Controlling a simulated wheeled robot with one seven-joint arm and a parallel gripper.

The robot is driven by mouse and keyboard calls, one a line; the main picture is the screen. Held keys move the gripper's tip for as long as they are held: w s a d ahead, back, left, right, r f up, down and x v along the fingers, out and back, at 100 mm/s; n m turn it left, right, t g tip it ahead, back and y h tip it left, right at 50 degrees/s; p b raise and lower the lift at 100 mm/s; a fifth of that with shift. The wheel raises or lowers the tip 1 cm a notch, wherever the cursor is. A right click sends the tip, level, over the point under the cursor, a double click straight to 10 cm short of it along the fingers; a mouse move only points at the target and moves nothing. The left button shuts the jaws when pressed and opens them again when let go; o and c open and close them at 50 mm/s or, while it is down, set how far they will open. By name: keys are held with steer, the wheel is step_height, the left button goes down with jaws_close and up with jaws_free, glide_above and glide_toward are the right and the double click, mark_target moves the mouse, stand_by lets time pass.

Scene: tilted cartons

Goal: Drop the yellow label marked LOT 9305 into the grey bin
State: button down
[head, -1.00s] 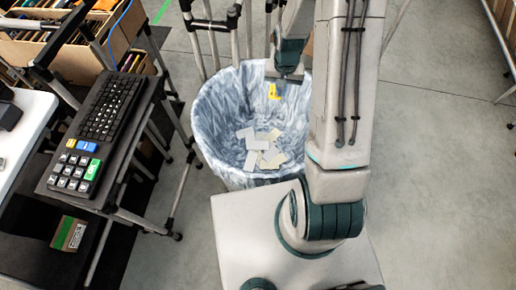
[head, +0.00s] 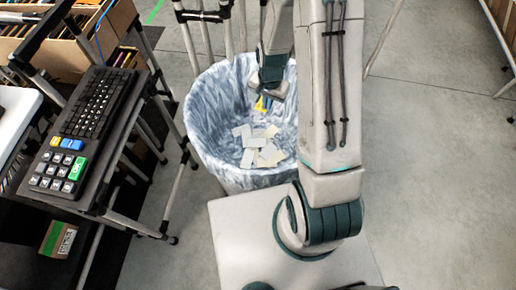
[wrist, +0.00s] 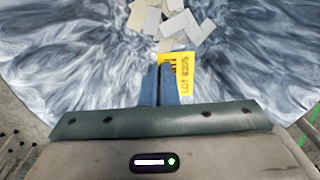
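The yellow label (wrist: 186,68) shows in the wrist view at the fingertips of my gripper (wrist: 166,70), with black print that reads partly as LOT. My gripper's fingers are close together and shut on it. In the head view the label (head: 260,103) is a small yellow patch under my gripper (head: 264,98), inside the opening of the grey bin (head: 207,115). The bin has a marbled grey-white inner surface, and its wall surrounds the label in the wrist view (wrist: 60,65). Part of the label is hidden by the fingers.
Several pale labels (head: 248,157) lie at the bottom of the bin. A stand with a black keyboard (head: 98,103) and a keypad (head: 62,165) is left of the bin. Cartons (head: 60,55) of files stand at the upper left. The floor (head: 430,150) at the right is clear.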

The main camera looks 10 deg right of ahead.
steer(key=shift+f, duration=0.2)
steer(key=c, duration=1.6)
jaws_free()
steer(key=shift+r, duration=0.15)
step_height(320, 180, up, 14)
steer(key=shift+s+d+f, duration=0.15)
steer(key=shift+d+f, duration=0.05)
steer(key=shift+f, duration=0.05)
steer(key=shift+r, duration=0.1)
